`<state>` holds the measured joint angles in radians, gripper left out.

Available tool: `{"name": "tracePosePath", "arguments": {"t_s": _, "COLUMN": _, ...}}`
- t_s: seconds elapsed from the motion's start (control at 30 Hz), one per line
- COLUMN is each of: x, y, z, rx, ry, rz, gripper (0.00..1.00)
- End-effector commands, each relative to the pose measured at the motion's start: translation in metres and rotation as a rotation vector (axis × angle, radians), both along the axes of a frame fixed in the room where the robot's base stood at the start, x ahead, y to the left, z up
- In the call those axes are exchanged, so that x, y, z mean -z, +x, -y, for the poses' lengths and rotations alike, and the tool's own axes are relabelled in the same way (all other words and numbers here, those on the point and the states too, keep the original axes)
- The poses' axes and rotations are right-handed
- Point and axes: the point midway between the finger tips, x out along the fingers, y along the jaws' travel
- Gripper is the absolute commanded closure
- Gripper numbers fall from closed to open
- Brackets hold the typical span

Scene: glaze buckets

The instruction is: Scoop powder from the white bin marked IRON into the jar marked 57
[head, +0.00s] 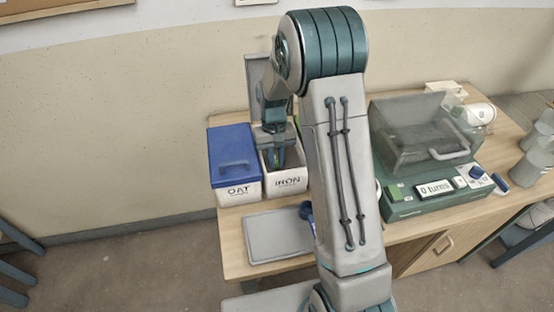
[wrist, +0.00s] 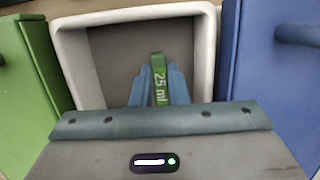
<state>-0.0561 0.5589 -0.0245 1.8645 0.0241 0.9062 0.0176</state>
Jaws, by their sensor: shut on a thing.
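The white bin marked IRON (head: 288,184) stands open on the wooden table. My gripper (head: 279,156) reaches down into its mouth. In the wrist view my gripper (wrist: 158,88) is shut on a green handle marked 25 ml (wrist: 159,72), which points down into the bin. The scoop's bowl is hidden, so I cannot tell whether it holds powder. The bin's white rim (wrist: 70,62) surrounds the fingers, with a grey-brown inside beyond them. No jar with a readable 57 is in sight; my arm hides part of the table.
A blue-lidded bin marked OAT (head: 235,186) stands left of the IRON bin. A green bin (wrist: 28,85) is on its other side. A grey tray (head: 278,238) lies in front. A green machine reading "0 turns" (head: 433,188) stands right of my arm. Bottles (head: 538,158) stand far right.

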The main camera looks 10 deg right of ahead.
Motion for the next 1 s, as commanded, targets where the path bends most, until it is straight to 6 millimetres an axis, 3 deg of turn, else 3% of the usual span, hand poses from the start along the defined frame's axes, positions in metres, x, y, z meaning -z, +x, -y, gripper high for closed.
{"name": "tracePosePath", "arguments": {"t_s": 0.37, "x": 0.004, "y": 0.026, "z": 0.0, "rx": 0.001, "ry": 0.0, "rz": -0.001, "gripper": 1.0}}
{"name": "tracePosePath", "arguments": {"t_s": 0.63, "x": 0.007, "y": 0.027, "z": 0.0, "rx": 0.0, "ry": 0.0, "rz": 0.097, "gripper": 1.0}}
{"name": "tracePosePath", "arguments": {"t_s": 1.0, "x": -0.025, "y": 0.023, "z": 0.0, "rx": 0.0, "ry": 0.0, "rz": 0.071, "gripper": 1.0}}
